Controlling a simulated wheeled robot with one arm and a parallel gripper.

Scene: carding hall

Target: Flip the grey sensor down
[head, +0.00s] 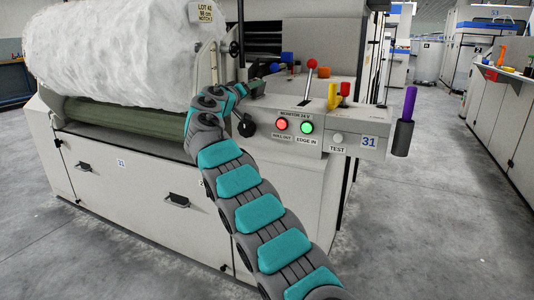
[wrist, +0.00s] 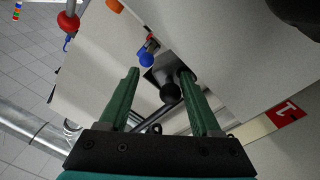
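My gripper (wrist: 160,74) has two green fingers, spread apart, in the wrist view. A dark grey rounded knob on a bar (wrist: 169,94) shows between the fingers, in front of a dark square opening. It may be the grey sensor, but I cannot tell for certain. I see a gap on the left finger's side; whether the right finger touches the knob is unclear. In the head view my gripper (head: 256,88) is small and dark green, behind the arm's end, beside the machine's upper panel. What lies between its fingers is hidden there.
The control box (head: 300,128) carries red and green buttons, a red-knobbed lever (head: 311,64) and a TEST button (head: 338,139). A black ball knob (head: 247,128) is close to my arm. The aisle floor (head: 430,200) at right is clear.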

